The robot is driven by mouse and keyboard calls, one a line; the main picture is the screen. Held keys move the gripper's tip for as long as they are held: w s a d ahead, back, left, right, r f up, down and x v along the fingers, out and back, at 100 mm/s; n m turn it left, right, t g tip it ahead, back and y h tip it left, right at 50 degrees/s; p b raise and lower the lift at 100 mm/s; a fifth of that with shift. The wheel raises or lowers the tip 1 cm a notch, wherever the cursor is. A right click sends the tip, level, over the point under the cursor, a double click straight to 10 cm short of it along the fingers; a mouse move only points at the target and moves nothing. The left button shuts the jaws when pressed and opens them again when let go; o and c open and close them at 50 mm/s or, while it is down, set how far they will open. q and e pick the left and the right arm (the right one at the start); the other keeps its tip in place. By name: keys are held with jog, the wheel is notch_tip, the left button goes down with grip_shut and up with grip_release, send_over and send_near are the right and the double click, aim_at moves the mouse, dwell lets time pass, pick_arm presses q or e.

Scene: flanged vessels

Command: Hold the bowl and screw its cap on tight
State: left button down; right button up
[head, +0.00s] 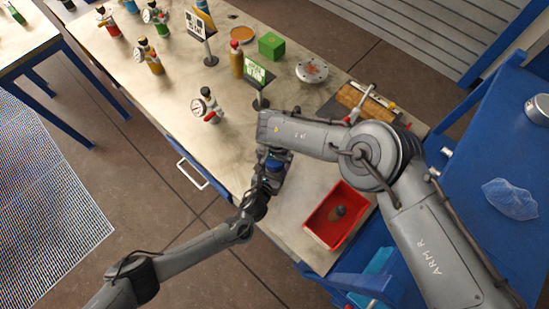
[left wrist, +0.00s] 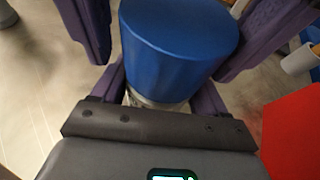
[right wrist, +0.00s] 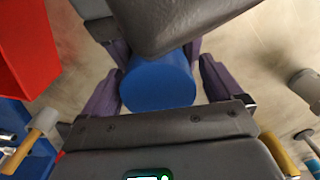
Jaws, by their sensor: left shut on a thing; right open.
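The blue cap (head: 273,166) is at the front edge of the table, partly hidden by my arms. In the left wrist view the cap (left wrist: 178,45) sits on top of a pale metallic bowl (left wrist: 155,101), which is mostly hidden. My left gripper (left wrist: 160,95) is shut on the bowl, below the cap. In the right wrist view the cap (right wrist: 158,84) lies between the purple fingers of my right gripper (right wrist: 160,78). These fingers are open, with a gap on each side of the cap. How tightly the cap sits cannot be seen.
A gauge vessel (head: 207,107), a sign (head: 259,74), a green box (head: 271,46) and a flanged disc (head: 311,71) stand farther back. A brown block with a clamp (head: 366,101) is near the right arm.

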jog(key=c, duration=0.9)
jog(key=o, duration=1)
jog(key=shift+r, duration=2.3)
notch_tip(320, 180, up, 12)
pick_arm(q)
grip_release()
jog(key=shift+s, duration=0.1)
